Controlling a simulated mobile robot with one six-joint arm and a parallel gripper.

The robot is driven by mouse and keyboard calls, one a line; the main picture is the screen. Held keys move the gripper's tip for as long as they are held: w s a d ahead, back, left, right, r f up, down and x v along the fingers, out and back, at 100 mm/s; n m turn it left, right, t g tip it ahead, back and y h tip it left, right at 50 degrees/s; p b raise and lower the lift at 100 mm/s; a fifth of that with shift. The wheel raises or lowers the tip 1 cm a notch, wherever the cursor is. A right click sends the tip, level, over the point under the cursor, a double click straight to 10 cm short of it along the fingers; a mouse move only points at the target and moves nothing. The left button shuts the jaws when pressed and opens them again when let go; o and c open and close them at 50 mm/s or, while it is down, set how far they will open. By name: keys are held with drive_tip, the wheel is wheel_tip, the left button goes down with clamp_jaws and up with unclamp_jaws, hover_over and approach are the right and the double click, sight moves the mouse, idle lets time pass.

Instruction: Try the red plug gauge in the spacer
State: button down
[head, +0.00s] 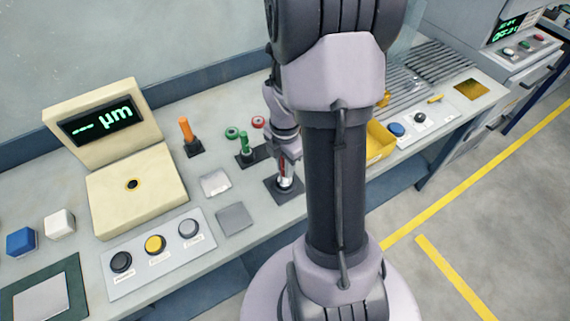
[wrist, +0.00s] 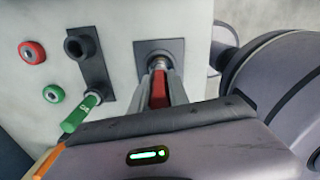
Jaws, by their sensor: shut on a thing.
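The red plug gauge (wrist: 159,88) is held between the fingers of my gripper (wrist: 163,88). In the head view this base (head: 272,190) is below my gripper (head: 286,172). How deep the gauge is in the spacer is hidden by the fingers.
A dark stand (wrist: 93,68) holds a green gauge (wrist: 82,112) and has an empty socket. Red (wrist: 32,52) and green (wrist: 53,93) rings lie beside it. An orange gauge (head: 186,129), measuring device (head: 135,190) and button panel (head: 160,252) are to the left; a yellow bin (head: 380,141) is right.

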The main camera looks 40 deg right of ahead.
drive_tip(key=shift+f+b, duration=0.7)
drive_tip(key=shift+f, duration=0.35)
idle(1.1)
wheel_tip(320, 180, up, 8)
drive_tip(key=p, duration=0.7)
drive_tip(key=shift+f, duration=0.2)
